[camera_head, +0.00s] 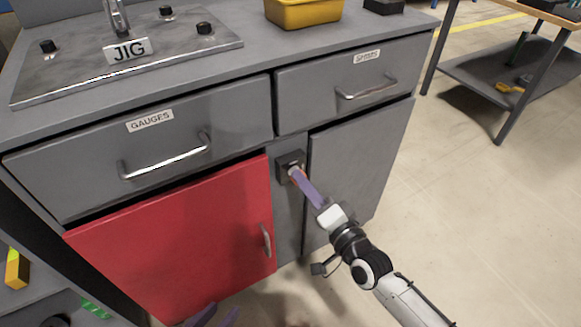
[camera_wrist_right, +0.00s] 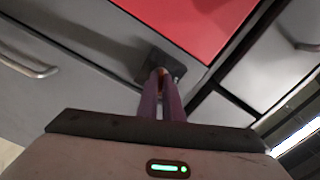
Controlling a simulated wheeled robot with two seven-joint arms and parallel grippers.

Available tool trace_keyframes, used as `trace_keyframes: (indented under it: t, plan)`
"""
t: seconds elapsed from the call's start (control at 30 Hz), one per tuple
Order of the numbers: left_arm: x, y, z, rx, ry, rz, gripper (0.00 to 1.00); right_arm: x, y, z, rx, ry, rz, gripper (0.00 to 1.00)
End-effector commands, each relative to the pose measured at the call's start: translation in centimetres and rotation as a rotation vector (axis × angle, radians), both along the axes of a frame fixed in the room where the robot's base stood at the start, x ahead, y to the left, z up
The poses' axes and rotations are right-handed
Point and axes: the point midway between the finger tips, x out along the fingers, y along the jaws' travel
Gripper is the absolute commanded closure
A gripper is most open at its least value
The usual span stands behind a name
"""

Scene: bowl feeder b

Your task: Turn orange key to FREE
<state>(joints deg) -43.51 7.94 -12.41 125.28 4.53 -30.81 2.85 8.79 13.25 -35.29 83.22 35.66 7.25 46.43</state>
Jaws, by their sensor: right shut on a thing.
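A dark square key switch (camera_head: 284,161) is mounted on the grey panel between the red door and the right grey door. It also shows in the right wrist view (camera_wrist_right: 176,66). My right gripper (camera_head: 297,174) has its purple fingers at the front of this switch, shut on the orange key (camera_wrist_right: 162,72). Only a small bit of orange shows between the fingertips. The key's angle and any FREE mark cannot be made out. My left gripper (camera_head: 214,316) shows only as two purple fingers, apart and empty, at the bottom edge.
The red door (camera_head: 180,235) with its handle is left of the switch. The GAUGES drawer (camera_head: 150,150) and SHIMS drawer (camera_head: 345,85) sit above, both with protruding handles. A JIG plate (camera_head: 75,75) and yellow bin (camera_head: 304,12) are on top. Open floor lies to the right.

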Motion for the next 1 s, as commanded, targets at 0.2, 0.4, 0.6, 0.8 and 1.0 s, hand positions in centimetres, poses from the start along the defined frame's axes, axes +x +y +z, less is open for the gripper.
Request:
trace_keyframes:
  t: [0.2,0.4,0.6,0.8,1.0]
  plan:
    - [-0.2,0.0,-0.8,0.002,0.008,0.000,0.69,0.1,-0.1,0.0,0.144,0.081,-0.001,1.00]
    - [-0.2,0.0,-0.8,0.002,0.008,0.000,0.69,0.1,-0.1,0.0,0.142,0.080,-0.001,1.00]
    - [-0.1,0.0,-1.4,0.001,0.004,-0.001,0.69,0.1,-0.1,-0.1,0.308,0.174,-0.002,1.00]
    - [-0.1,0.0,-1.6,0.001,0.003,0.000,0.69,0.1,-0.2,0.0,0.428,0.244,-0.003,1.00]
    - [0.0,0.0,-1.4,0.000,0.000,0.000,0.69,0.1,-0.2,0.0,0.428,0.244,-0.003,0.92]
